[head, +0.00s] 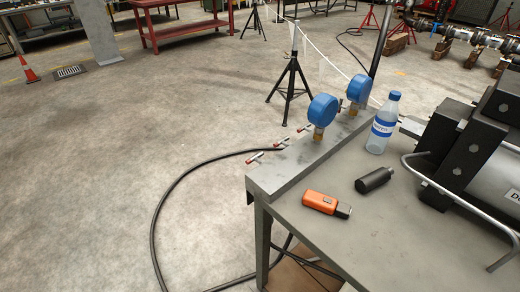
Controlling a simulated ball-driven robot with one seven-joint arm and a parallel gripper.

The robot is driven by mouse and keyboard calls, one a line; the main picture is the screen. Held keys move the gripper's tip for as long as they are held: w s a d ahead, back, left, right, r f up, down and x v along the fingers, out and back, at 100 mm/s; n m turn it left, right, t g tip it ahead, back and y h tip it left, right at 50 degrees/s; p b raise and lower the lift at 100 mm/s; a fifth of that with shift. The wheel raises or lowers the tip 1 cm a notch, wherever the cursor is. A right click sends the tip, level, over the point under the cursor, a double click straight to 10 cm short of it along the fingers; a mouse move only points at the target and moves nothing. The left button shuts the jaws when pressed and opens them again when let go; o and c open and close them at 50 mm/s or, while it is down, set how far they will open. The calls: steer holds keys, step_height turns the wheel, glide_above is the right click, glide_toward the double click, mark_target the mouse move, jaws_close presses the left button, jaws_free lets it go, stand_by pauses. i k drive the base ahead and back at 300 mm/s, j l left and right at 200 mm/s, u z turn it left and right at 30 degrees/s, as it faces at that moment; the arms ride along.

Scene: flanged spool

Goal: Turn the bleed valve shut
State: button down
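Small valves with red-tipped T-handles stick out from the left side of a grey raised ledge (283,173) on the bench. The nearest valve handle (264,157) is by the ledge's near end. Another valve handle (282,141) and a farther one (304,128) follow along it. Two blue round gauges on brass stems, a near gauge (322,110) and a far gauge (359,88), stand on the ledge. I cannot tell which handle is the bleed valve, nor whether any is open or shut. My gripper is not in view.
The grey bench (345,235) bears an orange device (322,202), a black cylinder (374,180), a water bottle (382,125) and a dark flanged machine (470,140) with a bent pipe. A black hose (165,205) loops over the floor.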

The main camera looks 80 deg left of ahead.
mark_target(256, 158)
steer(key=u, duration=1.9)
steer(key=i+j+z, duration=0.1)
steer(key=j, duration=0.25)
steer(key=i+j+z, duration=0.25)
steer(key=j, duration=0.45)
steer(key=i+j+z, duration=0.1)
steer(key=j, duration=0.25)
steer(key=i, duration=0.1)
